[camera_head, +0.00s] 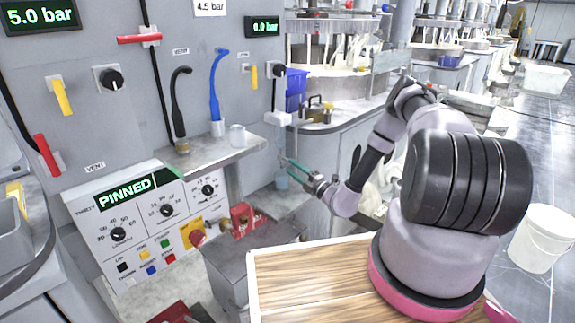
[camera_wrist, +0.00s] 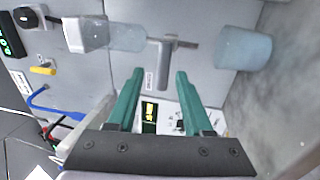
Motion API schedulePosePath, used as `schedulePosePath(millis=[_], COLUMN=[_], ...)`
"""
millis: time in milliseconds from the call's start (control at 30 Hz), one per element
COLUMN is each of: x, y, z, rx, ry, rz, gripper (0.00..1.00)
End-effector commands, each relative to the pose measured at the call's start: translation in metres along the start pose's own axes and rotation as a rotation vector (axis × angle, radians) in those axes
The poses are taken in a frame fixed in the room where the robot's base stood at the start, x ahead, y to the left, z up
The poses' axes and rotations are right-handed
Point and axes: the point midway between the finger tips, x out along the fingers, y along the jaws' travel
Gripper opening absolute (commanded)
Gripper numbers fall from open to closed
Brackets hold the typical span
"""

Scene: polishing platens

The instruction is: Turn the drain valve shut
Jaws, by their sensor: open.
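The drain valve shows in the wrist view as a grey lever (camera_wrist: 163,66) on a thin pipe below a clear cylinder (camera_wrist: 127,37). The lever stands across the pipe line. A pale blue cup (camera_wrist: 243,48) is at the pipe's outlet end; in the head view the cup (camera_head: 281,181) is under the outlet. My gripper (camera_wrist: 159,73) is open, with its green fingers apart and the lever's free end ahead of the gap between their tips. I cannot tell whether they touch it.
A white box (camera_head: 277,118) is above the clear cylinder. A grey shelf (camera_head: 215,150) holds a small cup and brushes to the left. The control panel (camera_head: 150,225) and a red padlock-like block (camera_head: 243,220) are lower left. A wooden top (camera_head: 310,285) is in front.

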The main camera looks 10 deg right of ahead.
Motion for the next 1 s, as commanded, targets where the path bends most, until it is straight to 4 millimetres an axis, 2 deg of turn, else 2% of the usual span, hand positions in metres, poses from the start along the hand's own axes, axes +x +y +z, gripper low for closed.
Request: schedulePosePath(millis=[100,300,467,767,867,1000], x=[-0.025,-0.049,-0.054,-0.052,-0.045,-0.028], y=[0.0,0.001,0.001,0.005,0.02,0.061], z=[0.0,0.0,-0.001,-0.001,-0.004,-0.016], rx=[0.003,0.001,0.001,-0.009,-0.055,-0.192], ry=[-0.003,0.0,0.002,0.013,0.064,0.215], rz=[-0.001,0.001,0.002,0.004,0.011,0.033], gripper=[0.51,0.51,0.51,0.51,0.51,0.51])
